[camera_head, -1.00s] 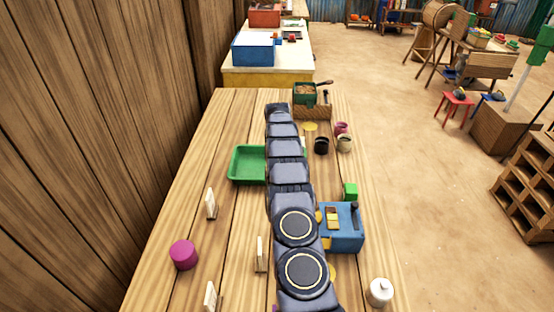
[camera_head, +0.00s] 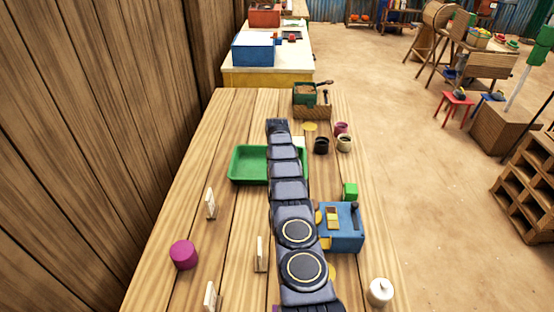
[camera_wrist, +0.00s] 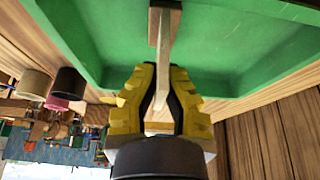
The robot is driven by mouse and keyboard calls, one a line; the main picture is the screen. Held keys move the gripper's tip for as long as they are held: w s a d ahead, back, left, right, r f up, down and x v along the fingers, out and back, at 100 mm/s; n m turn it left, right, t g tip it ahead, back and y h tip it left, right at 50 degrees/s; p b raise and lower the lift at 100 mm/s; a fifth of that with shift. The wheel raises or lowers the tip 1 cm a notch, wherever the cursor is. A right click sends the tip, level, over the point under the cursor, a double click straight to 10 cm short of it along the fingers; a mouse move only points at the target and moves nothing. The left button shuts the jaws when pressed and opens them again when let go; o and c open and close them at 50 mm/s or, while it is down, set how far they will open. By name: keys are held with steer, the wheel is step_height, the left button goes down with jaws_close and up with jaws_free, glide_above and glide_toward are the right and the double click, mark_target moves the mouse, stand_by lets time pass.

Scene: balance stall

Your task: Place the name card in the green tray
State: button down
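The green tray (camera_head: 236,178) lies on the wooden table, partly covered by my arm in the head view. In the wrist view the tray (camera_wrist: 250,45) fills the upper part. My gripper (camera_wrist: 162,80) has its yellow fingers closed on the pale, thin name card (camera_wrist: 160,60), seen nearly edge-on. The card's brown wooden foot (camera_wrist: 174,8) lies over the tray's inside; I cannot tell if it touches the tray. My gripper is hidden beneath my arm in the head view.
Similar small cards stand on the left of the table (camera_head: 210,204), (camera_head: 260,254), (camera_head: 211,297). A magenta cylinder (camera_head: 183,255) stands near them. A blue box (camera_head: 345,230), green cube (camera_head: 350,191) and dark cup (camera_head: 321,146) are on the right. The table left of the tray is clear.

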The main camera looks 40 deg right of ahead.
steer(key=c, duration=1.2)
jaws_free()
steer(key=shift+o, duration=0.2)
steer(key=shift+v, duration=1.75)
steer(key=v, duration=0.8)
steer(key=shift+r, duration=0.3)
